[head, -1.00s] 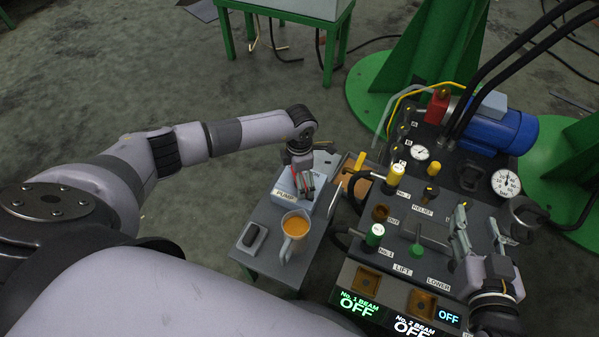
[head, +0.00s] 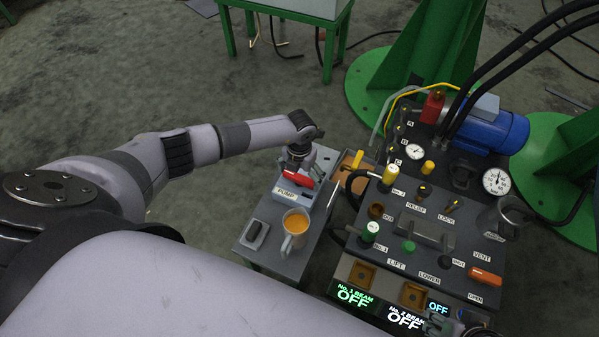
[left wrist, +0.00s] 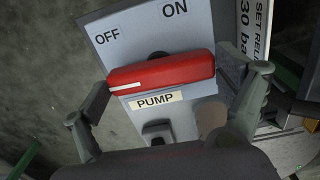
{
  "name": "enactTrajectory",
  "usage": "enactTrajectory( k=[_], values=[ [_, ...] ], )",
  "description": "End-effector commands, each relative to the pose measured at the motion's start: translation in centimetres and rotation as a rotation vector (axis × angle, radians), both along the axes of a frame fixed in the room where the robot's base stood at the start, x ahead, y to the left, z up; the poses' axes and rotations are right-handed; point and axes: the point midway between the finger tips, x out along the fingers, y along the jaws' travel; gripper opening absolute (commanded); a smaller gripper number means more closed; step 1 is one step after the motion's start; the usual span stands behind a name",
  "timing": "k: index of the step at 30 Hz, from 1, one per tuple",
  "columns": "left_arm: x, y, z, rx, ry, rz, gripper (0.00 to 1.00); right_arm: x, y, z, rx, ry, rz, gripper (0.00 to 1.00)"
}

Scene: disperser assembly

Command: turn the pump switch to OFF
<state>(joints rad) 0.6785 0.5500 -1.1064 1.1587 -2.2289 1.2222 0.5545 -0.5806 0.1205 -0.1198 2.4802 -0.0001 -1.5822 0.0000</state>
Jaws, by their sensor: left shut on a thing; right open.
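The pump switch is a grey-blue box (head: 293,196) labelled PUMP with a red handle (head: 297,179), on a small side table. In the left wrist view the red handle (left wrist: 160,72) lies crosswise. Its white-striped end is at the left, below the OFF mark (left wrist: 107,36); the ON mark (left wrist: 175,8) is at upper right. My left gripper (left wrist: 172,88) is shut on the red handle, a finger near each end. My right gripper (head: 440,325) is open at the bottom edge of the head view, mostly cut off.
A mug of orange liquid (head: 295,232) and a small dark device (head: 255,234) stand on the side table close to the box. The control panel (head: 440,265) with valves, gauges and an orange handle (head: 485,277) is to the right. Its displays (head: 405,317) read OFF.

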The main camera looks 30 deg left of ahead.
Motion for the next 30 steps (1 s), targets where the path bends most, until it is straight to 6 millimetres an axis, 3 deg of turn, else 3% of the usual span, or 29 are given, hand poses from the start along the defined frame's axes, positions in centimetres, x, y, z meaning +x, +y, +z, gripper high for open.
enactTrajectory(
  k=[20, 21, 25, 30],
  values=[
    [0.08, 0.08, 0.04, 0.001, -0.001, 0.071, 0.64, 0.02, 0.03, 0.45, 0.000, -0.001, 0.000, 0.42],
    [0.08, 0.08, 0.04, 0.001, -0.001, 0.071, 0.92, 0.02, 0.03, 0.45, 0.000, -0.001, 0.000, 0.42],
    [0.07, 0.07, 0.04, 0.001, -0.001, 0.069, 1.00, 0.03, 0.03, 0.45, 0.000, -0.001, 0.000, 0.42],
    [0.04, 0.04, 0.02, 0.000, -0.001, 0.067, 1.00, 0.03, 0.03, 0.45, 0.001, -0.002, 0.000, 0.42]
  ],
)
